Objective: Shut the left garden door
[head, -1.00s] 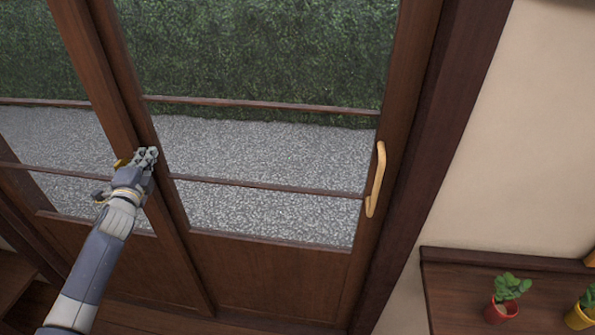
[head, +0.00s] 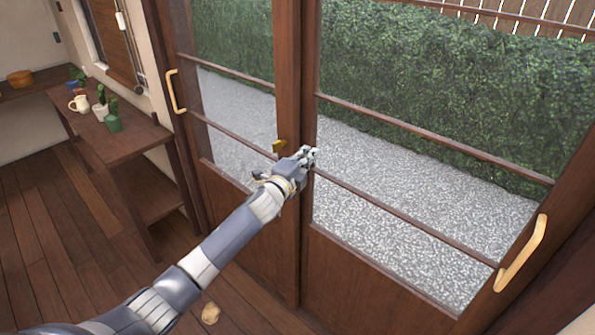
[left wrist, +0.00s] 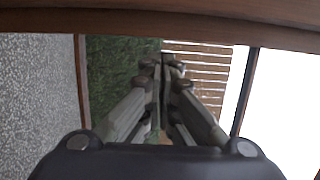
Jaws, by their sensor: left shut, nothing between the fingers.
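The left garden door (head: 230,190) is a brown wooden glazed panel with a pale handle (head: 176,92) on its far left side. Its right upright stands beside the upright of the right garden door (head: 365,275), with no clear gap showing between them. My left gripper (head: 312,153) is shut and empty, in front of the meeting uprights; contact cannot be told. In the left wrist view its fingers (left wrist: 163,62) are together below a brown wooden bar (left wrist: 160,25). My right gripper is out of view.
The right door has a pale handle (head: 523,255). A wooden shelf table (head: 125,145) with potted plants and a white jug (head: 79,104) stands at left. The plank floor (head: 60,230) before it is clear. A small tan object (head: 210,313) shows low down.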

